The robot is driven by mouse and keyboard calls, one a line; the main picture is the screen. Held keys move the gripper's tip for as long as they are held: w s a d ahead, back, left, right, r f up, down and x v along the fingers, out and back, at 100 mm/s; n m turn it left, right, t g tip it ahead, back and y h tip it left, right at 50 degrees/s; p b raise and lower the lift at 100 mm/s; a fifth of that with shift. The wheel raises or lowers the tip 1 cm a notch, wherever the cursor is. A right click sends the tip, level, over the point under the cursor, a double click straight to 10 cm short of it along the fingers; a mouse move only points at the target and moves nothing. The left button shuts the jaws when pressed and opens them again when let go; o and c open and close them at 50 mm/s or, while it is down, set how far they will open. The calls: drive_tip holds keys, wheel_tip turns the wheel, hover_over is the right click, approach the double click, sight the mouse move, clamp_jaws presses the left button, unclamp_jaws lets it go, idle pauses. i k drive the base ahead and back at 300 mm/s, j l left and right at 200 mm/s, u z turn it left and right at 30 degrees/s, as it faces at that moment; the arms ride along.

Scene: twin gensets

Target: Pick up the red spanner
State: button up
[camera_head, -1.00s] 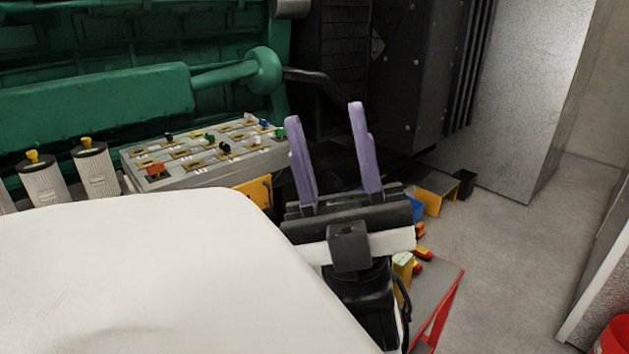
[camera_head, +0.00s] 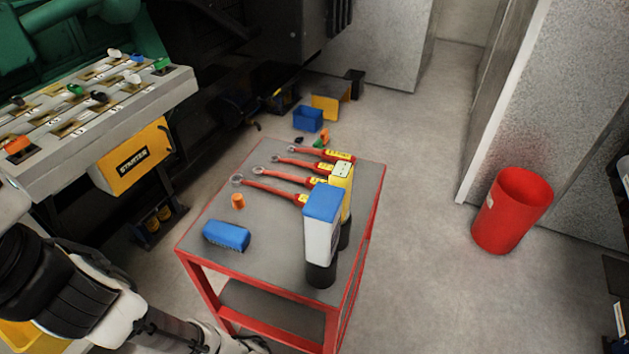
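Several red-handled spanners lie side by side on the grey top of a red-framed trolley (camera_head: 262,265). They have metal ring ends at the left and yellow labels near the right ends. The nearest red spanner (camera_head: 270,189) is the longest in view; its right end is partly hidden by the white and blue bottle. Another red spanner (camera_head: 322,153) lies farthest back. My arm shows at the lower left, in front of and left of the trolley. My gripper is not in this view.
A blue block (camera_head: 226,236) and an orange plug (camera_head: 238,201) lie there too. A red bin (camera_head: 511,210) stands right.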

sight(309, 182)
drive_tip(key=l+u, duration=0.25)
drive_tip(key=l, duration=0.35)
drive_tip(key=l+u, duration=0.25)
drive_tip(key=l, duration=0.35)
drive_tip(key=i+l+u, duration=0.2)
drive_tip(key=l, duration=0.25)
drive_tip(key=l+u, duration=0.2)
drive_tip(key=l, duration=0.25)
drive_tip(key=i+l+u, duration=0.25)
drive_tip(key=l, duration=0.3)
drive_tip(key=l+u, duration=0.25)
drive_tip(key=l, duration=0.3)
drive_tip(key=i+j, duration=0.1)
drive_tip(key=j, duration=0.35)
drive_tip(key=i+j, duration=0.1)
drive_tip(key=j, duration=0.4)
